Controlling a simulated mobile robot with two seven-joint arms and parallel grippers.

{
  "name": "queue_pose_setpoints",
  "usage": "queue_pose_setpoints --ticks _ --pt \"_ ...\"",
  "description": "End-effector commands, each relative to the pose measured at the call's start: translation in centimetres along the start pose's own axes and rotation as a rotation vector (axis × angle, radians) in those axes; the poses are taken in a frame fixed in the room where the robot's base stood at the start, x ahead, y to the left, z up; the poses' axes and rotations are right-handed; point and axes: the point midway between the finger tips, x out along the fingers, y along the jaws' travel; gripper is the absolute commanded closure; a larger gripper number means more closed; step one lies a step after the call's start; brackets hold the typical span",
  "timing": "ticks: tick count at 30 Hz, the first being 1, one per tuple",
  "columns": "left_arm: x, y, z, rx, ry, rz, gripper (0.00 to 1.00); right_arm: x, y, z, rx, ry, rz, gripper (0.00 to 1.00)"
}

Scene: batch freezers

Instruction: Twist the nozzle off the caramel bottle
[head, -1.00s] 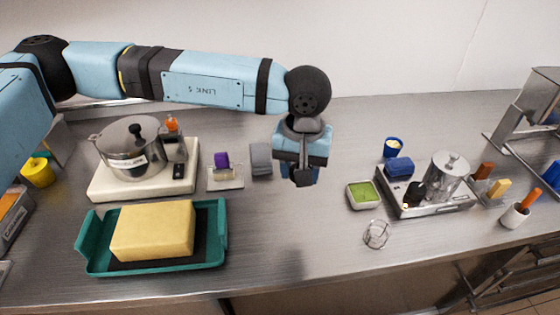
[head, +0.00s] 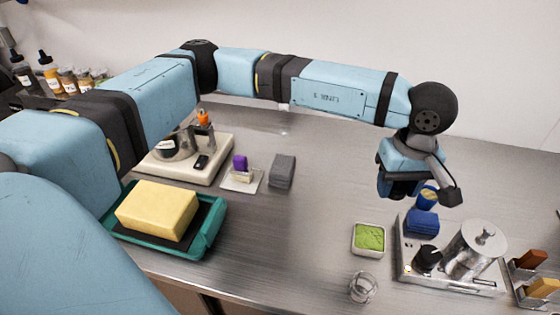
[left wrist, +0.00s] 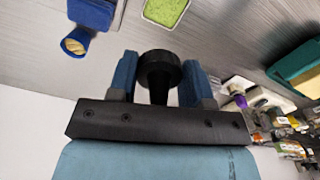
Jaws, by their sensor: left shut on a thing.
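My left gripper (head: 398,192) is over the right part of the counter, beside a blue cup. The left wrist view shows its two blue fingers (left wrist: 160,82) shut on a black nozzle-like piece (left wrist: 158,68) with a round wide end and a narrower stem. No bottle body shows attached to it there. Several bottles with dark tops stand at the far left in the head view; one with an orange-yellow body (head: 50,74) may be the caramel bottle, but its label is too small to read. My right gripper is not in view.
A blue cup (head: 428,194), a dish with green contents (head: 369,238), a glass (head: 363,288) and a steel machine with a lidded canister (head: 476,250) lie near the gripper. A teal tray (head: 212,232) holds a yellow block. The counter's middle is clear.

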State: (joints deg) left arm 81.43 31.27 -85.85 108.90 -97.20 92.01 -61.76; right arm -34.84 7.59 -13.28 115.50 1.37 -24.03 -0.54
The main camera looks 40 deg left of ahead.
Motion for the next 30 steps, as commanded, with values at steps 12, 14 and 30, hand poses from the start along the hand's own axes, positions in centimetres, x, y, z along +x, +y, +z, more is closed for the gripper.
queue_pose_setpoints --ticks 12,14,30 --pt "-1.2 -5.9 -7.4 -1.264 0.0 -0.009 0.83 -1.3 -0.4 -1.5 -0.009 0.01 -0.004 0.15" --pt "-1.2 -7.1 -8.6 -1.455 0.002 -0.01 0.83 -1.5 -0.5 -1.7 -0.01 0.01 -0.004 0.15" --pt "-1.4 -15.3 -15.2 -2.571 0.004 -0.007 0.83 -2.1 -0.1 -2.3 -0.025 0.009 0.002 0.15"
